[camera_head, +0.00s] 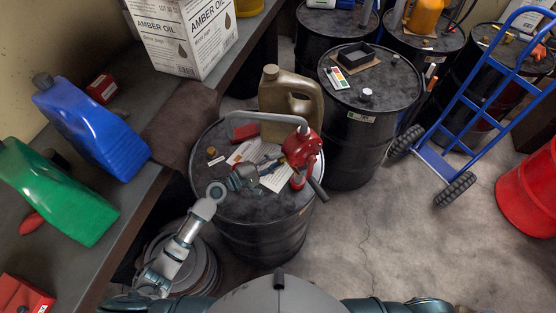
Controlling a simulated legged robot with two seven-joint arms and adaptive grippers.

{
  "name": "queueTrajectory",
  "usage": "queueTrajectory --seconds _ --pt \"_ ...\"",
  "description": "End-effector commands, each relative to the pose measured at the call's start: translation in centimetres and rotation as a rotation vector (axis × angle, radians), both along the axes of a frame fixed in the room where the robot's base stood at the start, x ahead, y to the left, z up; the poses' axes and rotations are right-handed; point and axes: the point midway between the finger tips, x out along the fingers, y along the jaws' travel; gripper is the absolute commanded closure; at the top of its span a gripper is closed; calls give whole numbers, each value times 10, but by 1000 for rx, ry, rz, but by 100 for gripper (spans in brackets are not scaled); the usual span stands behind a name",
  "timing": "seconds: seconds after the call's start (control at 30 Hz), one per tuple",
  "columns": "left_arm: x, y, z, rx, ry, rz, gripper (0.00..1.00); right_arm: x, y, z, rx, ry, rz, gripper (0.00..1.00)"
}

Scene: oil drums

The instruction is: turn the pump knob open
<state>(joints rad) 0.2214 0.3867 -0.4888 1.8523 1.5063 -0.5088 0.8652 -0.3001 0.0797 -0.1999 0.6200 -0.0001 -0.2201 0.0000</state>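A red hand pump (303,148) stands upright on the right side of the nearest black drum (225,200). A grey spout pipe runs from it to the left. A dark lever (318,189) slants down at its lower right. I cannot make out the pump knob clearly. My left gripper (272,168) reaches over the drum top from the left, just left of the pump body. Its fingers are small and blend with the papers behind, so I cannot tell whether it is open or touches the pump. My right gripper is not in view.
A tan jug (290,101) stands behind the pump on the same drum. A bench (140,172) on the left holds a blue jug (92,122) and a green jug (58,192). More drums and a blue hand truck (478,92) stand behind.

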Motion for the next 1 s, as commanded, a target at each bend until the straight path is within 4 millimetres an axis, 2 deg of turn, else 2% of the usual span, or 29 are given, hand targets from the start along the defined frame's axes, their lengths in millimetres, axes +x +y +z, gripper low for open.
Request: queueTrajectory --seconds 0.03,0.07,0.33,0.47,0.57,0.8,1.0 --pt "0 1 -4 5 5 2 52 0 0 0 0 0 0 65" --pt "0 1 -4 5 5 1 45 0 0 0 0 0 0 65" --pt "-1 -4 -1 5 1 -1 45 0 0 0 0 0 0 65" --pt "-4 1 -2 5 2 -1 45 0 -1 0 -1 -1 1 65" --pt "-12 13 -2 6 2 0 45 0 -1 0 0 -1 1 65" --pt "-40 62 -3 6 5 0 45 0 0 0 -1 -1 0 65" --pt "-56 93 -4 3 6 2 45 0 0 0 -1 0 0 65"
